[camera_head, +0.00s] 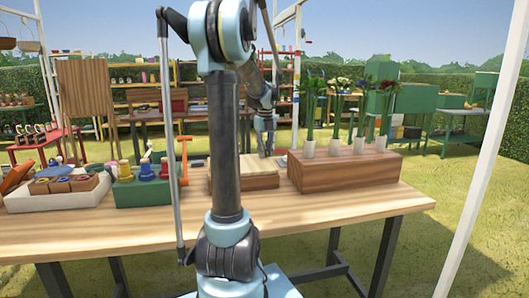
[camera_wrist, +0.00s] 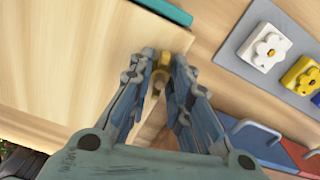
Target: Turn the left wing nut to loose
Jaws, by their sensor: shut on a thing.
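A yellow wing nut (camera_wrist: 161,66) shows in the wrist view at the edge of a pale wooden board. My gripper (camera_wrist: 164,62) has its two fingertips on either side of it and is closed on it. The fingers partly hide the wing nut, so its exact angle is unclear. In the head view my gripper (camera_head: 265,150) is low over the back right part of the wooden press (camera_head: 240,183), which has a pale top board. The wing nut is too small or hidden to make out there. No second wing nut is clearly visible.
A long wooden block (camera_head: 345,175) with several flower vases stands right of the press. A green holder (camera_head: 140,192) with knobbed tools and a white tray (camera_head: 55,201) stand to the left. The wrist view shows a grey panel (camera_wrist: 246,49) with flower tiles.

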